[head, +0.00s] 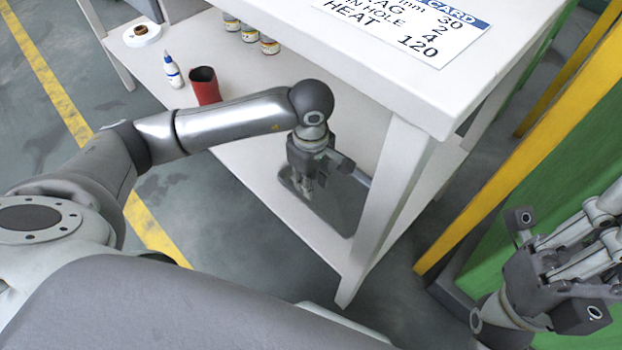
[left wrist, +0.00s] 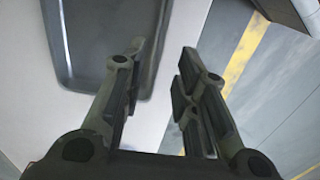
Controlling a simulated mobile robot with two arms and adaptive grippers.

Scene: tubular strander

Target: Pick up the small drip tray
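The small drip tray (head: 335,212) is a shallow dark grey tray with rounded corners, lying on the white lower shelf. In the left wrist view the tray (left wrist: 108,45) fills the upper left. My left gripper (head: 304,188) points down at the tray, its fingers hiding part of it in the head view. In the left wrist view the left gripper (left wrist: 162,52) is open, one finger overlapping the tray and the other outside its right rim. Whether they touch it cannot be told. My right gripper (head: 590,235) is at the right edge, away from the tray, partly cut off.
The white table top (head: 440,90) with a printed card (head: 400,25) overhangs the shelf. A table leg (head: 372,215) stands close right of the tray. A red cup (head: 204,88), a white bottle (head: 172,72), a tape roll (head: 141,32) and small jars (head: 250,34) stand farther back.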

